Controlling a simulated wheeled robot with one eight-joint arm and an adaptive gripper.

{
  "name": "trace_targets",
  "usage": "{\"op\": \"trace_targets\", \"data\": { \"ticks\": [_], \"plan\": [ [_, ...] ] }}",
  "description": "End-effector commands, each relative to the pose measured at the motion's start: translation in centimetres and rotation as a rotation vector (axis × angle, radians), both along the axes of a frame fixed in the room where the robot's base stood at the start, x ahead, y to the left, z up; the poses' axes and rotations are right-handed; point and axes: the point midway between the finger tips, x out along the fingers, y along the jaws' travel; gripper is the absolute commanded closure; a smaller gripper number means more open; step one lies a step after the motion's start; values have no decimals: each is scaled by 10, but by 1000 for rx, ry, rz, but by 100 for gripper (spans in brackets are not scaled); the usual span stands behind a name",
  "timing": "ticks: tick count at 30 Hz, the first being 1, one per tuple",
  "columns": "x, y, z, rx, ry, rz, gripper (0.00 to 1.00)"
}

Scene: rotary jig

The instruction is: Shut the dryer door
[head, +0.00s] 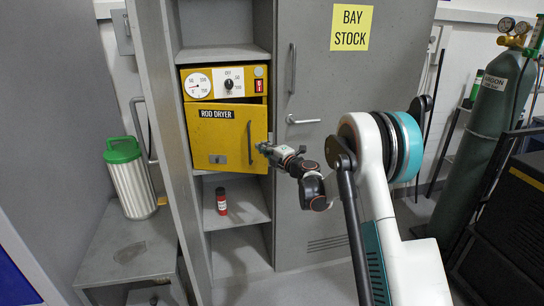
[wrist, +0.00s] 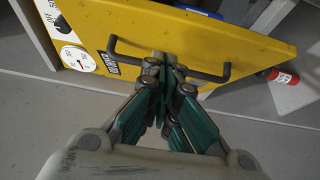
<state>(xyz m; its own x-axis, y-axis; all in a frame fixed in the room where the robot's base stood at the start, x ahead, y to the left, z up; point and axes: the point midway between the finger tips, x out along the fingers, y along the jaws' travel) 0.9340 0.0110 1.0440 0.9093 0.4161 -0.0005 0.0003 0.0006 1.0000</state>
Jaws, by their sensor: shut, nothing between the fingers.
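The yellow dryer door (head: 215,140), labelled ROD DRYER, is on the shelf unit in the head view. It stands slightly ajar, with a dark gap along its top toward the right. Its dark bar handle (head: 249,143) is near the right edge. My gripper (head: 262,148) is shut and at the door's right edge, close to the handle. In the wrist view the door (wrist: 225,45) fills the upper part, and the handle (wrist: 128,52) runs across behind my shut fingers (wrist: 168,62). Whether the fingertips touch the door or handle is hidden.
The dryer's control panel (head: 228,80) is above the door. A red canister (head: 221,201) stands on the shelf below; it also shows in the wrist view (wrist: 283,76). A grey cabinet door (head: 330,190) is at the right. A green-lidded container (head: 128,178) stands at the left.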

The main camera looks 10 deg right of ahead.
Motion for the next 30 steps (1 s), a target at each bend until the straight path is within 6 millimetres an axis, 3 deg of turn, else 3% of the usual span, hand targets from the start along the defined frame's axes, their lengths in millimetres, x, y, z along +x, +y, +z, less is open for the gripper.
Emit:
{"op": "trace_targets", "data": {
  "ticks": [7,23,30],
  "plan": [
    [27,-13,-1,0,0,-2,100],
    [36,-18,0,0,0,-3,100],
    [78,-38,0,0,0,-4,100]
  ]
}}
